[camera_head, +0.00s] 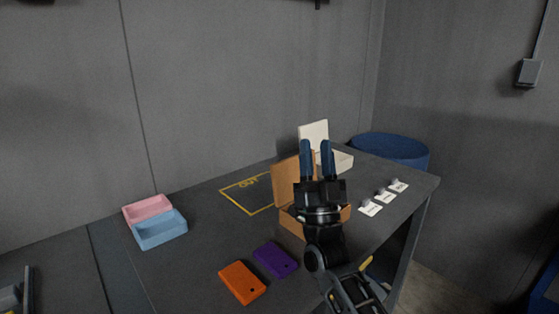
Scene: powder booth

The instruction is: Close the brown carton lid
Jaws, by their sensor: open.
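The brown carton (290,223) stands on the dark table, partly hidden behind my gripper and arm. Its brown lid (283,182) is raised, standing nearly upright on the left side of the carton. My gripper (316,147) is open and empty, with its two blue-tipped fingers pointing up in the picture. It appears in front of the carton, just right of the lid. I cannot tell whether it touches the lid or the carton. The inside of the carton is mostly hidden.
A white carton (344,161) with a raised lid stands behind. Small round items on white cards (384,195) lie right. Purple (276,260) and orange (242,281) blocks lie in front. Pink (148,208) and blue (160,231) trays stand left, near a yellow-outlined area (236,199).

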